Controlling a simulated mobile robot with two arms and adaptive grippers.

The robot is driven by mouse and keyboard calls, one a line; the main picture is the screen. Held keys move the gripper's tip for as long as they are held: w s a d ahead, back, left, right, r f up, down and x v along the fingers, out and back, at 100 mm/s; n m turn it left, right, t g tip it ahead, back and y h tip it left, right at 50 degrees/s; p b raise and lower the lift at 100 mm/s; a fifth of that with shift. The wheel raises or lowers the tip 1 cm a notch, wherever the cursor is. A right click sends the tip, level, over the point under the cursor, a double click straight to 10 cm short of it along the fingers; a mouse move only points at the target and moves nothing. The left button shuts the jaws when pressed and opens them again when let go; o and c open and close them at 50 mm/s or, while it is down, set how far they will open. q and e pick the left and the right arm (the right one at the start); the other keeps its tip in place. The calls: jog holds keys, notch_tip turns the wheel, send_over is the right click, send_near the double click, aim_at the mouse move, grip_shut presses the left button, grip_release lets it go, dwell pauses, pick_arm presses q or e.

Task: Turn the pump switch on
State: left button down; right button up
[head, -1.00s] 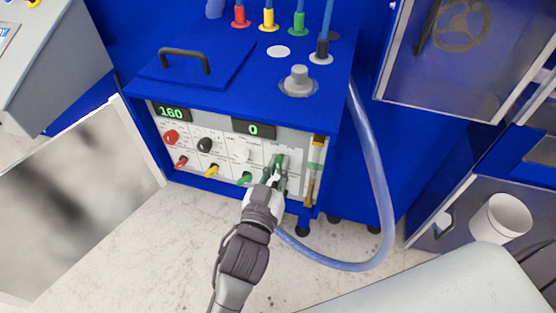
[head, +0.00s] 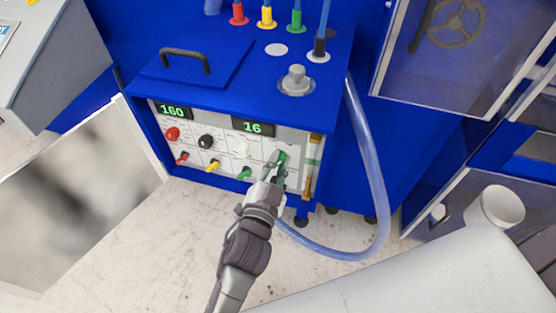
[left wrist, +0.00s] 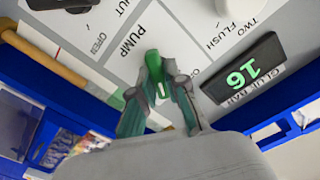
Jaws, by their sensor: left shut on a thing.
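The green pump switch (left wrist: 153,62) sits on the panel beside the word PUMP in the left wrist view. In the head view the green switch (head: 282,157) is at the right of the panel's upper knob row, partly hidden by the fingers. My left gripper (head: 273,166) is shut on this switch, with a finger on each side of it in the left wrist view (left wrist: 162,88). The right-hand display (head: 253,127) reads 16, and it also shows in the left wrist view (left wrist: 243,69). My right gripper is not in view.
The left display (head: 172,111) reads 160. Red (head: 172,134), black (head: 206,142) and white (head: 241,150) knobs share the upper row. Smaller coloured knobs sit below. A clear blue hose (head: 375,180) loops down to the right of the blue cabinet (head: 230,90).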

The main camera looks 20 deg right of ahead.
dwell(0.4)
pick_arm(q)
jog(key=c, duration=1.2)
grip_release()
jog(key=v, duration=1.2)
